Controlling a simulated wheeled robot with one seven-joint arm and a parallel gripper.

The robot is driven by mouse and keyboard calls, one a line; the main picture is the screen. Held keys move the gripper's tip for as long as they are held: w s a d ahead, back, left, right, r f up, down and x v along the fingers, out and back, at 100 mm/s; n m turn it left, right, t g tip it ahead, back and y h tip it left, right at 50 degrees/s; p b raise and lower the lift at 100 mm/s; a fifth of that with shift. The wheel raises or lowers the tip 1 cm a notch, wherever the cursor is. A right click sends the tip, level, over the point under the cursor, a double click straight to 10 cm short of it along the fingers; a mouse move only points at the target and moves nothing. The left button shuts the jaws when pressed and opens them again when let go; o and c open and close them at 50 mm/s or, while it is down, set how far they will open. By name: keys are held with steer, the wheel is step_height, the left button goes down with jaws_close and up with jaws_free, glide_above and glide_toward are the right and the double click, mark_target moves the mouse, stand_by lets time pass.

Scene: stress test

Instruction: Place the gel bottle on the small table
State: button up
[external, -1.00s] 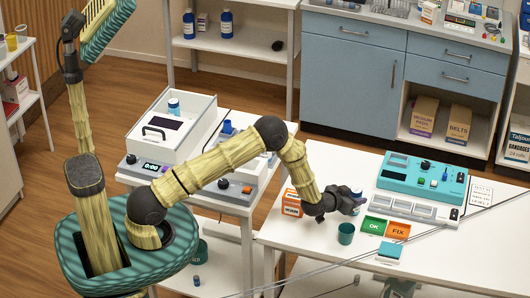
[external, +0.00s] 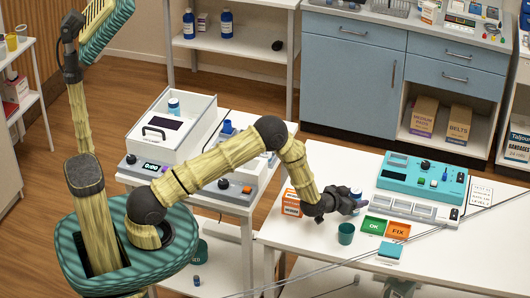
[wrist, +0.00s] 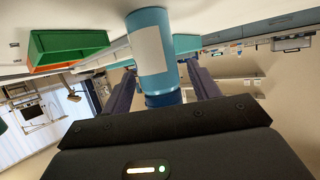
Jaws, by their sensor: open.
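The gel bottle, as I take it, is a light blue bottle (wrist: 150,45) with a white label and dark blue cap in the wrist view. It stands between my open fingers, and contact with them is not clear. In the external view the bottle (external: 356,192) is partly hidden behind my gripper (external: 355,206), low over the white workbench (external: 325,165). My gripper (wrist: 160,78) has one finger on each side of the bottle. A smaller white table (external: 232,208) stands left of the workbench, partly behind my arm.
The small table holds an open white box (external: 165,125) and a control unit. An orange-white carton (external: 291,203), teal cup (external: 346,233), green OK tray (external: 373,227), orange FIX tray (external: 398,231) and teal machine (external: 420,178) surround my gripper. Cables cross the workbench front.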

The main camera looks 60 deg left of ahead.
steer(key=b+v, duration=0.1)
steer(key=v, duration=1)
steer(key=shift+s+b, duration=0.35)
steer(key=shift+b, duration=0.05)
steer(key=shift+d+r, duration=0.1)
steer(key=shift+r, duration=0.05)
steer(key=s+r+m+g+h, duration=0.1)
steer(key=s+r+g, duration=0.2)
steer(key=s, duration=0.6)
steer(key=s+r+g+h, duration=0.1)
steer(key=s+r+g, duration=0.3)
steer(key=s, duration=0.6)
steer(key=s+r+m+g+h, duration=0.1)
steer(key=s+r+g, duration=0.2)
steer(key=s, duration=0.7)
step_height(320, 180, up, 2)
steer(key=shift+a+r+m, duration=0.1)
steer(key=shift+a+m, duration=0.2)
steer(key=shift+a, duration=0.15)
steer(key=shift+o, duration=0.5)
